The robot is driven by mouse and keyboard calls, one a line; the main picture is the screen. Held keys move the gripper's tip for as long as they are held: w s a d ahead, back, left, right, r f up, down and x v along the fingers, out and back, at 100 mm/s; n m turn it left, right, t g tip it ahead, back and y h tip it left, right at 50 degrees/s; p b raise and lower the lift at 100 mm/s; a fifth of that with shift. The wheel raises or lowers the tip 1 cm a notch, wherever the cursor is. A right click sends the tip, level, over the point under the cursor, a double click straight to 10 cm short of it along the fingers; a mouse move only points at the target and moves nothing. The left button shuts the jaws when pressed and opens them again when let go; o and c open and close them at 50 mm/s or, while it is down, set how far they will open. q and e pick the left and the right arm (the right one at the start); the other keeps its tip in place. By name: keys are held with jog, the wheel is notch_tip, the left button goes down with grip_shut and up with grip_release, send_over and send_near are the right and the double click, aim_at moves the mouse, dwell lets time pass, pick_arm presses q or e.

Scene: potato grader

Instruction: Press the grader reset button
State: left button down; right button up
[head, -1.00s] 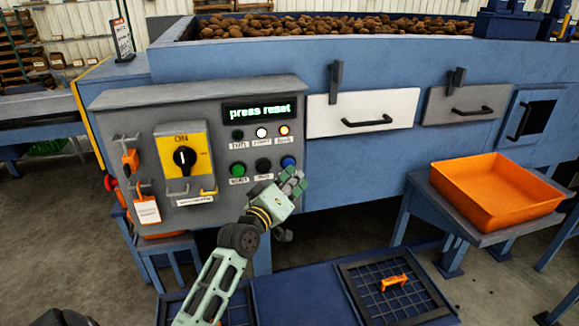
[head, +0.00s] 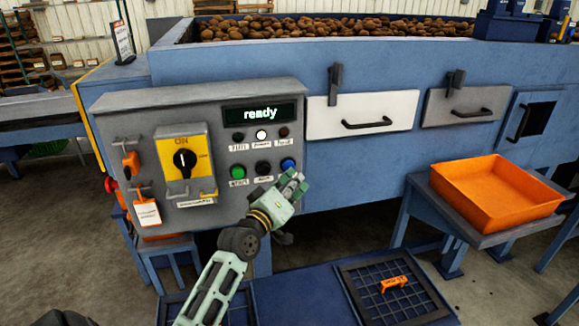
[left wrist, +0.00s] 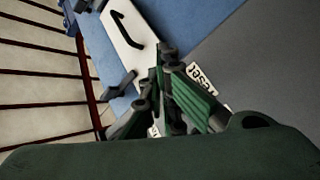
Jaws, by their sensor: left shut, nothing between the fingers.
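The grey control panel (head: 220,106) faces me in the head view, and its display (head: 259,113) reads "ready". Below the display the white lamp (head: 261,135) is lit and the lamps on either side are dark. The blue button (head: 288,164) sits at the right end of the lower row, beside a black button (head: 263,168) and a green button (head: 238,172). My left gripper (head: 294,184) is shut and empty, just below and in front of the blue button; I cannot tell whether it touches. In the left wrist view its fingers (left wrist: 170,95) hide the button. My right gripper is not in view.
A yellow switch (head: 182,160) and hanging tags are on the panel's left. A white drawer front (head: 362,113) is right of the panel. An orange tray (head: 496,192) stands on a side table. A blue surface with a grid (head: 402,300) and orange handle lies below.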

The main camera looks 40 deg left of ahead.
pick_arm(q)
jog(key=shift+s+d, duration=0.35)
jog(key=s+d+p, duration=0.3)
jog(key=shift+s+d, duration=0.1)
jog(key=shift+d, duration=0.3)
dwell(0.9)
